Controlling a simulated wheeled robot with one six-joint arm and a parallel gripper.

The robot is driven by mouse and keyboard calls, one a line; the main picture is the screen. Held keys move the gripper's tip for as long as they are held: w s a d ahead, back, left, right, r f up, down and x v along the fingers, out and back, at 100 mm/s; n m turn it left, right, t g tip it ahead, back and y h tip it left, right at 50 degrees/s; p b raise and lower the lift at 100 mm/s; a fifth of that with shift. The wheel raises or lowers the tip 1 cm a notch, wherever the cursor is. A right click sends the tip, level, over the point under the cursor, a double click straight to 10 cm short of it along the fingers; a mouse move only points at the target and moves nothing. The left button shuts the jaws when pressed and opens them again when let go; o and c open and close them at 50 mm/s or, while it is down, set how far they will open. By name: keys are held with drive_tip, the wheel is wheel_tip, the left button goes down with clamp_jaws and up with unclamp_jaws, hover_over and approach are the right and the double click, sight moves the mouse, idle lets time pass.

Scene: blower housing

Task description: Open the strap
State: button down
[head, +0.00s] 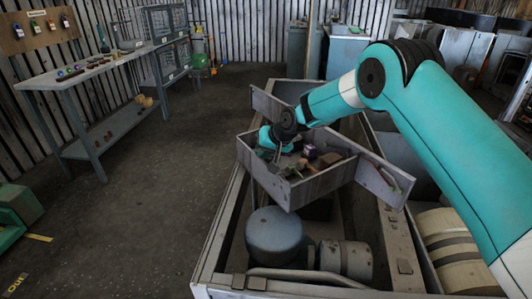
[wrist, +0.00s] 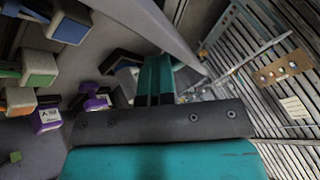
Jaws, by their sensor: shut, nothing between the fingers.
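I cannot pick out a strap with certainty. A grey open-topped box (head: 305,188) sits at an angle over the housing frame (head: 222,222), with one panel (head: 270,106) standing out behind it and another panel (head: 384,180) at its right end. My gripper (head: 276,150) reaches into the left part of the box. In the wrist view its teal fingers (wrist: 155,78) are together with nothing between them. My own wrist hides part of the box.
Small items lie in the box, including a purple one (head: 310,151). A round motor (head: 274,235) sits below. A workbench (head: 95,70) stands left; the floor between is clear.

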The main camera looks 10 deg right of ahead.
drive_tip(key=shift+s+a, duration=0.1)
drive_tip(key=shift+a, duration=0.35)
drive_tip(key=shift+s+d, duration=0.1)
drive_tip(key=shift+d, duration=0.2)
drive_tip(key=d, duration=0.1)
drive_tip(key=s+d, duration=0.1)
drive_tip(key=s+d+r, duration=0.1)
drive_tip(key=d, duration=0.1)
drive_tip(key=shift+d, duration=0.1)
drive_tip(key=s+a+b+v, duration=0.1)
drive_tip(key=v, duration=0.7)
drive_tip(key=shift+s+r+b, duration=0.2)
drive_tip(key=shift+r+b, duration=0.15)
drive_tip(key=shift+b, duration=0.05)
drive_tip(key=shift+a, duration=0.15)
